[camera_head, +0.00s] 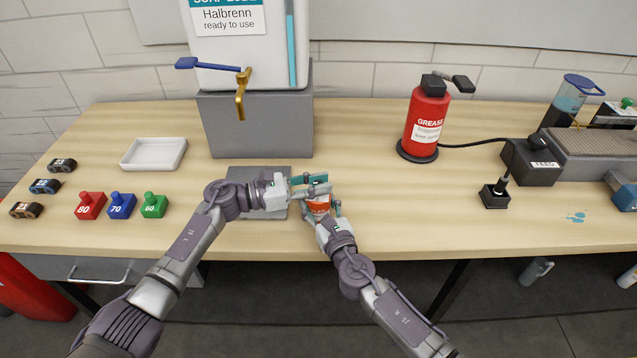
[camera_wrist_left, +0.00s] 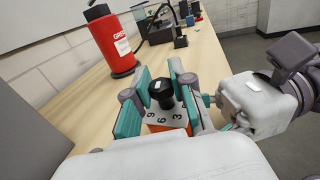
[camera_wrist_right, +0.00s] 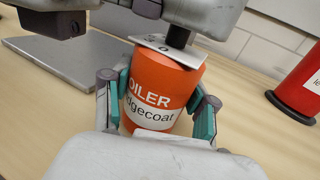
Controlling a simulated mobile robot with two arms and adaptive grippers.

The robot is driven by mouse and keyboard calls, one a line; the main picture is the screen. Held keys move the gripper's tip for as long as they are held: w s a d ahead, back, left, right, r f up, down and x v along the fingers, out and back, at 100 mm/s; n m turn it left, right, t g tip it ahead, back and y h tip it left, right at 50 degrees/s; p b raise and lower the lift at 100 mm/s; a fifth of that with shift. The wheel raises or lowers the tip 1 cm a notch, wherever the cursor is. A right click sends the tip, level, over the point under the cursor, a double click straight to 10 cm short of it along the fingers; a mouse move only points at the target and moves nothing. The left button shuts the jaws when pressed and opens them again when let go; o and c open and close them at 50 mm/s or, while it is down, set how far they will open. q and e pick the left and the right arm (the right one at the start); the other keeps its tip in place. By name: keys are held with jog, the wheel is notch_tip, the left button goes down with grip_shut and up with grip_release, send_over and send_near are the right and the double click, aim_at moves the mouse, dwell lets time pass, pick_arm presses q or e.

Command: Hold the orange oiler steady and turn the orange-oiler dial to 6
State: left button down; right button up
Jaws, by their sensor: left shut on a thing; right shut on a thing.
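The orange oiler (camera_wrist_right: 160,85) stands upright between the fingers of my right gripper (camera_wrist_right: 160,110), which is shut on its body. In the head view the oiler (camera_head: 318,206) is mostly hidden by both grippers. On its top are a pale number plate (camera_wrist_left: 166,142) and a black dial knob (camera_wrist_left: 162,92). Digits such as 9, 6 and 3 show on the plate around the knob. I cannot tell which number the dial points to.
A grey plate (camera_head: 275,207) lies left of the oiler, before the grey stand (camera_head: 257,135) of a dispenser with a brass tap. A red grease can (camera_head: 427,125) stands back right. Coloured weights (camera_head: 122,206) and a white tray (camera_head: 154,154) are left.

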pick_arm(q)
jog(key=shift+f+m+g+h, duration=0.15)
jog(key=shift+m+g+h, duration=0.15)
jog(key=shift+m+g, duration=0.95)
pick_arm(e)
jog(key=shift+a, duration=0.1)
pick_arm(q)
jog(key=shift+a+n+g, duration=0.1)
jog(key=shift+n+g, duration=0.15)
jog(key=shift+g, duration=0.2)
jog(key=c, duration=1)
grip_release()
jog(key=shift+o, duration=0.2)
jog(key=a, duration=1.2)
jog(key=shift+s, duration=0.3)
